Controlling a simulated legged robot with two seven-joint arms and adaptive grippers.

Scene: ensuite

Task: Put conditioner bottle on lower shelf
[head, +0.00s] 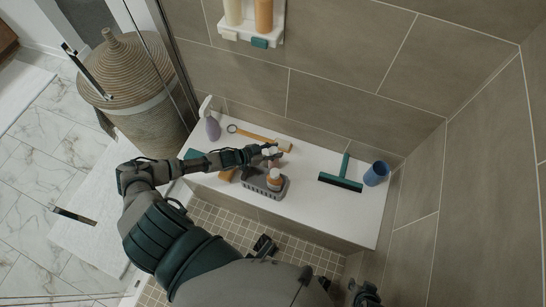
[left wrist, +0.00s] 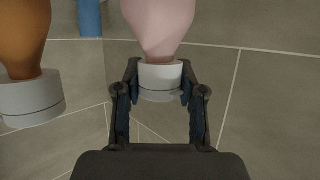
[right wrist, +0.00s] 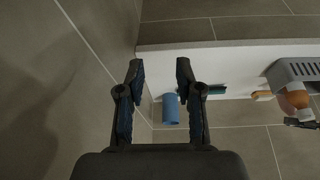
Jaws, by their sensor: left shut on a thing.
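My left gripper (head: 270,152) is above the back of the grey basket (head: 280,194) on the white bench. In the left wrist view the gripper (left wrist: 160,92) is shut on the white cap of a pale pink bottle (left wrist: 160,22). An orange bottle with a white cap (left wrist: 25,50) is beside it; in the head view it stands in the basket (head: 274,182). No label shows, so I cannot tell which is the conditioner. My right gripper (right wrist: 158,75) is open and empty. A white wall shelf (head: 272,33) holds a cream and an orange bottle.
On the white bench (head: 310,215) are a teal squeegee (head: 341,180), a blue cup (head: 376,173), a wooden-handled brush (head: 258,136) and a purple spray bottle (head: 212,127). A wicker basket (head: 127,70) stands left, beyond the glass. The bench's front right is clear.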

